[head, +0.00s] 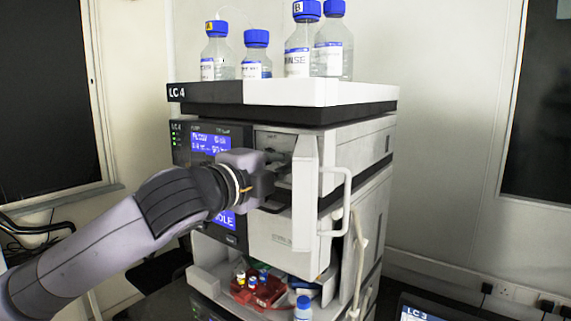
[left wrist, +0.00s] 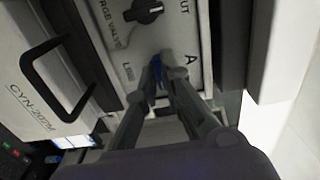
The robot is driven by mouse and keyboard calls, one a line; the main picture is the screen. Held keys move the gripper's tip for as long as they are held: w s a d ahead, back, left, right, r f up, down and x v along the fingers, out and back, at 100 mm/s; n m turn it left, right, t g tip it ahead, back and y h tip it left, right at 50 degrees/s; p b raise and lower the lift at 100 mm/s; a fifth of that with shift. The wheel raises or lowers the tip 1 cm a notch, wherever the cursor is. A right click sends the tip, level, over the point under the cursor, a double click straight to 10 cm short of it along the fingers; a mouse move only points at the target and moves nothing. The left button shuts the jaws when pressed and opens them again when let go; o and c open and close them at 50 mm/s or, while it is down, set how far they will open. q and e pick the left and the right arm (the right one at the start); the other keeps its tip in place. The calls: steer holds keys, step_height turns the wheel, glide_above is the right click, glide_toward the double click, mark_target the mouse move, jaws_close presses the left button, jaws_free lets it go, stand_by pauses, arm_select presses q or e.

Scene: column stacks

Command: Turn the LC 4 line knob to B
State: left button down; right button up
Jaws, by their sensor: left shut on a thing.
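The LC 4 stack carries the label LC 4 (head: 178,92) on its top tray in the head view. My left gripper (head: 284,167) reaches into the open bay of the pump module there. In the left wrist view the fingertips of my left gripper (left wrist: 163,66) are shut on a small blue line knob (left wrist: 157,72), which they mostly hide. The letter A (left wrist: 191,60) is printed to the right of the fingertips, and a partly hidden label starting with L lies to the left. No B marking by the knob is readable. My right gripper is in neither view.
A black purge valve knob (left wrist: 146,11) sits above the fingertips. A module front with a black handle (left wrist: 60,80) stands at the left. In the head view an opened white door (head: 305,190) is beside my gripper. Bottles (head: 299,60) stand on top; a red vial tray (head: 258,291) is below.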

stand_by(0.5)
arm_select(q)
steer(key=c, duration=2)
jaws_free()
steer(key=shift+v, duration=6)
steer(key=shift+d+f, duration=0.1)
